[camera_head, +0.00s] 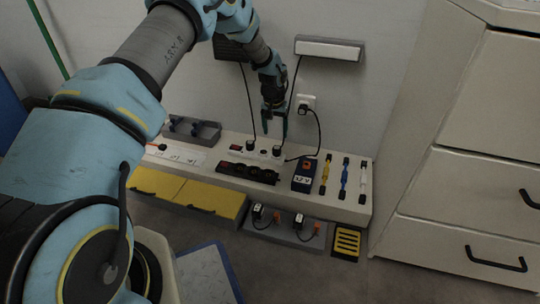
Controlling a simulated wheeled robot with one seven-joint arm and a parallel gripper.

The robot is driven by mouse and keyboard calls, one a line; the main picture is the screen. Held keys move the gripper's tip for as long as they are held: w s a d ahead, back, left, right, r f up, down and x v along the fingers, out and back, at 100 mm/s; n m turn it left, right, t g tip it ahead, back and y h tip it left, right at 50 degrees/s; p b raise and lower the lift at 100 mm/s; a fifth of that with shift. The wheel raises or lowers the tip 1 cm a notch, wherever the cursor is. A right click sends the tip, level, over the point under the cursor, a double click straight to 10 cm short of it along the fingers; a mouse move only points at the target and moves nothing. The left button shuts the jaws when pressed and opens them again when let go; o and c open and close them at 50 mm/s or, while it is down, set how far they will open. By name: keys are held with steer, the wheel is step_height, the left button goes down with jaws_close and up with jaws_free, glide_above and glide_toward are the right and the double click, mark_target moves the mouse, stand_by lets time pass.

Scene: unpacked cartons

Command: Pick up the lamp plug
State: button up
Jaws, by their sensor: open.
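A pale power strip (263,154) lies along the back of the low bench and holds two black plugs. The right plug (277,150) sits under the cord running down from a white lamp-like bar (328,49) on the wall. The left plug (250,145) has a cord running up to a dark wall box (231,48). Part of the right cord passes behind my gripper, so its path is not fully clear. My gripper (274,136) points down, open and empty, just above the strip near the right plug. I cannot tell whether its fingertips touch anything.
A wall outlet (306,101) holds another black plug with a cord. The bench (345,207) also bears a black device (248,173), a dark blue box (305,175) and several coloured tools. Yellow drawers (220,198) are at the front. A white cabinet (475,180) stands at right.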

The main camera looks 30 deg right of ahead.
mark_target(277, 148)
steer(key=f, duration=0.1)
steer(key=f+b, duration=0.1)
steer(key=f, duration=0.1)
steer(key=f+b, duration=0.1)
steer(key=f, duration=0.1)
steer(key=shift+w+d, duration=0.2)
steer(key=shift+w, duration=0.1)
steer(key=f+b, duration=0.2)
steer(key=f, duration=0.1)
steer(key=d+f+b, duration=0.1)
steer(key=f, duration=0.1)
steer(key=shift+w+f, duration=0.15)
steer(key=shift+w, duration=0.2)
jaws_close()
